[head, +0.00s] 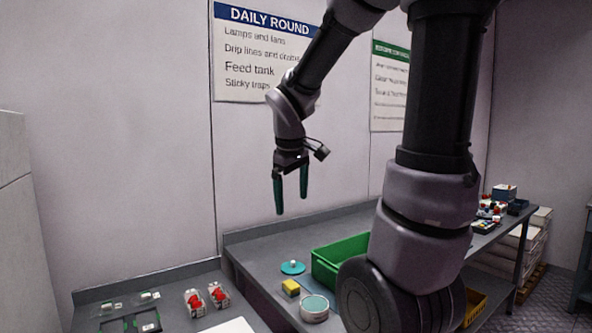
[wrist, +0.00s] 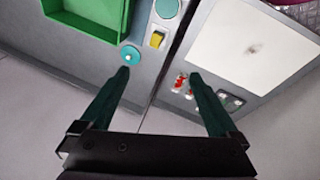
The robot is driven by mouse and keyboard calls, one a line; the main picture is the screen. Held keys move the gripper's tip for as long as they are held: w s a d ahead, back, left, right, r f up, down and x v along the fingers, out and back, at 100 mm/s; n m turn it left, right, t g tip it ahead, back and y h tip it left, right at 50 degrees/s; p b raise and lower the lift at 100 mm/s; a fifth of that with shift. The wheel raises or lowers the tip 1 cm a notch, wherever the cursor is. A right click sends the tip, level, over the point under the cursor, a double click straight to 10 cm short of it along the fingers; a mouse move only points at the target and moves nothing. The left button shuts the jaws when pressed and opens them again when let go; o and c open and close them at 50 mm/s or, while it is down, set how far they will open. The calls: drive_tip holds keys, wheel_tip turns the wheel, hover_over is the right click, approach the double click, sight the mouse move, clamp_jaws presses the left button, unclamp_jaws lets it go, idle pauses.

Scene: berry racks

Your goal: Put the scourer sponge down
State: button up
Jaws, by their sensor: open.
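The scourer sponge, a small yellow block (head: 290,287), lies on the grey bench (head: 258,262) near its left edge. It also shows in the wrist view (wrist: 157,39), beyond my fingertips. My gripper (head: 291,203) is open with nothing between its fingers. It hangs well above the bench, fingers pointing down, apart from the sponge. In the wrist view my two dark green fingers (wrist: 159,73) are spread wide.
A teal disc with a knob (head: 292,267) and a round teal-topped tin (head: 314,308) flank the sponge. A green crate (head: 326,270) stands to its right. A lower surface at left holds red-berry punnets (head: 194,302). The wall is behind.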

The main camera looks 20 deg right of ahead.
drive_tip(key=s+a+r+m+t+y, duration=0.3)
drive_tip(key=s+r+m+t, duration=0.1)
drive_tip(key=s+r+m, duration=0.4)
drive_tip(key=s+m, duration=0.1)
drive_tip(key=s, duration=0.1)
drive_tip(key=shift+s+a+r+y, duration=0.25)
drive_tip(key=shift+s+y, duration=0.05)
drive_tip(key=shift+s, duration=0.1)
drive_tip(key=shift+o, duration=0.3)
